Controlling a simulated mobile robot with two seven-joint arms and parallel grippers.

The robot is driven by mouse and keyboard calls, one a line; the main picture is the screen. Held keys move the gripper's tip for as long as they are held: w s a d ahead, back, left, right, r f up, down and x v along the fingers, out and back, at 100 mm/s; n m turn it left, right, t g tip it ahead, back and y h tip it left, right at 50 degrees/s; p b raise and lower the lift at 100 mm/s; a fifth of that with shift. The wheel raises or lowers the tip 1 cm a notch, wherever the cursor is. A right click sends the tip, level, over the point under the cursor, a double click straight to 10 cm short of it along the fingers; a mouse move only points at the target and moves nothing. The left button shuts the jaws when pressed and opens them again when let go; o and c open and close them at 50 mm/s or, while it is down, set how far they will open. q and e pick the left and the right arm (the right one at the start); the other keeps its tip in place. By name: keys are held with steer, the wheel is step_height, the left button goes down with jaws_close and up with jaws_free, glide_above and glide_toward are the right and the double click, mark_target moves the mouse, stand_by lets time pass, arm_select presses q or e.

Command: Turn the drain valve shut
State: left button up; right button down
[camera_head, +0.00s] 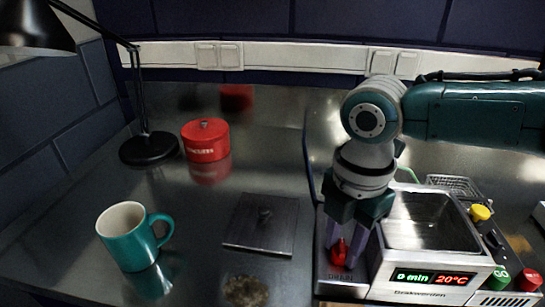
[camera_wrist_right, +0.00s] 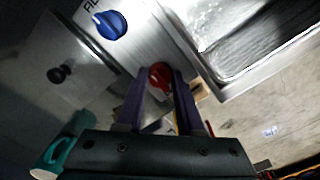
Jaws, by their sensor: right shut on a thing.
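The drain valve has a red handle (camera_head: 339,251) on the metal panel at the left side of the washer, above the word DRAIN. My right gripper (camera_head: 350,243) points down at it, its purple fingers on either side of the handle. In the right wrist view the red handle (camera_wrist_right: 160,75) sits between the two fingertips (camera_wrist_right: 160,80), and the gripper is shut on it. Part of the handle is hidden by the fingers. My left gripper is in neither view.
The washer (camera_head: 432,262) has an open metal basin and a display reading 0 min and 20°C. A blue knob (camera_wrist_right: 111,25) is on the same panel. A teal mug (camera_head: 128,238), a red tin (camera_head: 205,141), a flat lid (camera_head: 262,222) and a black lamp (camera_head: 148,148) stand left.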

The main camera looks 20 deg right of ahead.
mark_target(343, 245)
steer(key=shift+a, duration=0.1)
stand_by(0.5)
steer(key=c, duration=0.5)
jaws_free()
step_height(343, 245, up, 10)
stand_by(0.3)
